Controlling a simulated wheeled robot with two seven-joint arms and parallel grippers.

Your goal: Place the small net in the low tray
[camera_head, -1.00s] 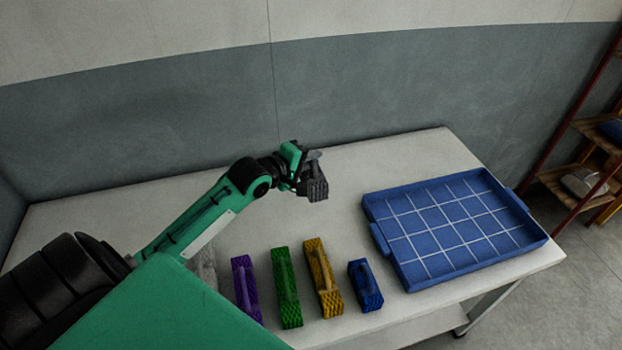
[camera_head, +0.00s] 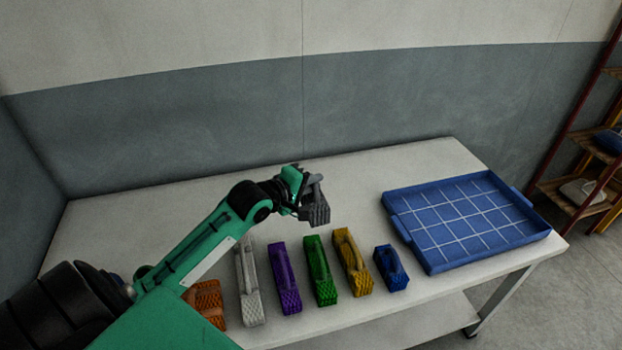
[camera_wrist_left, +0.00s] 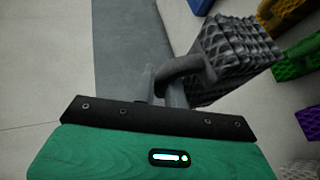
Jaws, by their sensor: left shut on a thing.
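My left gripper (camera_head: 306,190) is shut on a short dark grey net (camera_head: 319,213) and holds it above the table, left of the low tray. The grey net has a handle and a knobbly mesh body; in the left wrist view (camera_wrist_left: 238,58) the handle runs to the jaws and the body hangs beyond them. The low blue tray (camera_head: 465,218), with a white grid on its floor, lies empty at the right end of the table. My right gripper is not in view.
A row of nets stands on the table: orange (camera_head: 206,303), white (camera_head: 248,285), purple (camera_head: 285,280), green (camera_head: 320,272), yellow (camera_head: 352,263) and a short blue one (camera_head: 391,268) near the tray. The table (camera_head: 400,160) is clear behind them. A shelf rack (camera_head: 590,160) stands at right.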

